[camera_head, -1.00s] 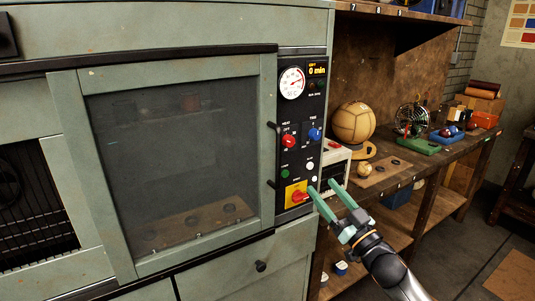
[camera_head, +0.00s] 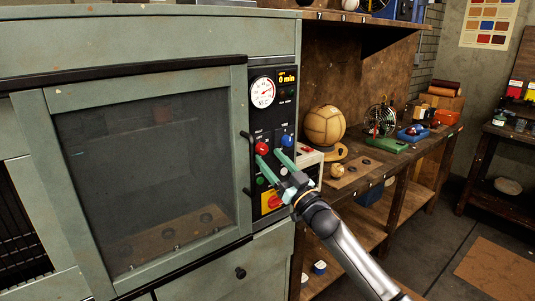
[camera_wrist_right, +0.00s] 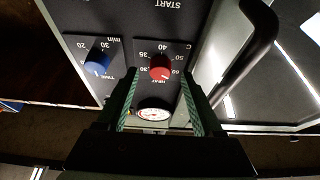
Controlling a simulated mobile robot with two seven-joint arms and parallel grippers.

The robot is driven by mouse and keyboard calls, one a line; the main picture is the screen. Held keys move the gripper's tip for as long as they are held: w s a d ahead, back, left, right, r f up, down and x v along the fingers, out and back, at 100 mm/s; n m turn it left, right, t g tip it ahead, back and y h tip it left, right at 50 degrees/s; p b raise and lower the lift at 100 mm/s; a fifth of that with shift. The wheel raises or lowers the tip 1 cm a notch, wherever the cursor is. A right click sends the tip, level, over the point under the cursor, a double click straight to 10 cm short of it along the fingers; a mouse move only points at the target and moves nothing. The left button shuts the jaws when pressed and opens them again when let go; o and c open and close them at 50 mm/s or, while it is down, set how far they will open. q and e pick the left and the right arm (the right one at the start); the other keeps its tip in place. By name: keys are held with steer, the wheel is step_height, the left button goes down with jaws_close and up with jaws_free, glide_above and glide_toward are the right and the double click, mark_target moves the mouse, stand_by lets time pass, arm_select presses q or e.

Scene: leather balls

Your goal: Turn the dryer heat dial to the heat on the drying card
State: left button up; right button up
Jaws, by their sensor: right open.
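The red heat dial (camera_head: 262,147) is on the dryer's black control panel (camera_head: 259,121), left of the blue time dial (camera_head: 286,140). My right gripper (camera_head: 268,156) is open in front of the panel, its fingertips close to the red dial. In the right wrist view, which shows the panel upside down, the red dial (camera_wrist_right: 160,68) appears between the two green fingers, with scale numbers around it. I cannot tell whether the fingers touch it. The round temperature gauge (camera_head: 263,92) is above the dials. I cannot make out a drying card. My left gripper is out of view.
The dryer's glass door (camera_head: 145,180) is shut, with its black handle bar close to the panel's left side. A red switch on a yellow plate (camera_head: 271,200) is below the gripper. A workbench (camera_head: 365,178) with a large tan ball (camera_head: 324,125) stands to the right.

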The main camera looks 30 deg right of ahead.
steer(key=shift+x, duration=1)
steer(key=shift+c, duration=0.3)
jaws_close()
